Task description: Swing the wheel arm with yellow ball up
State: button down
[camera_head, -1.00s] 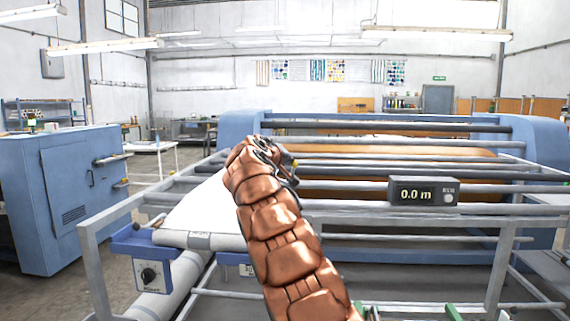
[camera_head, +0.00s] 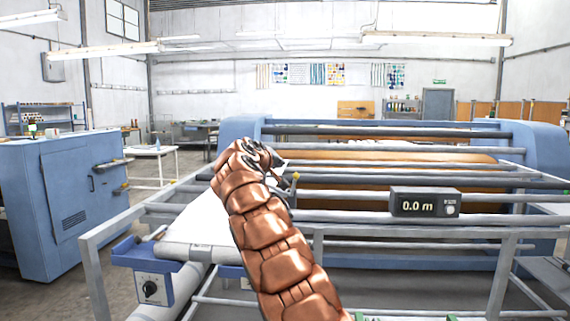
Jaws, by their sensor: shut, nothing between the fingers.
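A small yellow ball (camera_head: 296,176) shows just right of my gripper, on top of a short grey arm (camera_head: 291,190) that stands roughly upright at the press frame. The lower end of this arm is hidden behind my copper-coloured arm. My gripper (camera_head: 272,160) is left of the ball and a little higher in the picture. It is shut and empty. A gap shows between it and the ball in the picture, but I cannot tell the distance in depth.
Grey rails of the blue press (camera_head: 540,150) run across the view. A black counter reading 0.0 m (camera_head: 424,203) sits on a rail to the right. A control box with a knob (camera_head: 140,282) is at the front left. A blue cabinet (camera_head: 65,200) stands farther left.

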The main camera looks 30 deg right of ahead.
jog(key=b+v, duration=0.3)
jog(key=v, duration=0.6)
jog(key=shift+s+a, duration=0.3)
jog(key=shift+s, duration=0.05)
jog(key=shift+f, duration=0.1)
jog(key=s+a+f+g+y, duration=0.3)
jog(key=s+a+f, duration=0.5)
jog(key=s+f, duration=0.4)
jog(key=s+a+f+g+y+p, duration=0.1)
jog(key=s+a+f+g+y, duration=0.2)
jog(key=s+a+f, duration=0.6)
jog(key=s+a+f+n+g+y, duration=0.1)
jog(key=s+a+f+g+y, duration=0.3)
jog(key=s, duration=2.6)
jog(key=a+f+y, duration=0.2)
jog(key=a+f, duration=0.3)
jog(key=f, duration=0.7)
jog(key=shift+s+a+f+y, duration=0.2)
jog(key=shift+s+y, duration=0.1)
jog(key=shift+y, duration=0.1)
jog(key=shift+d, duration=0.2)
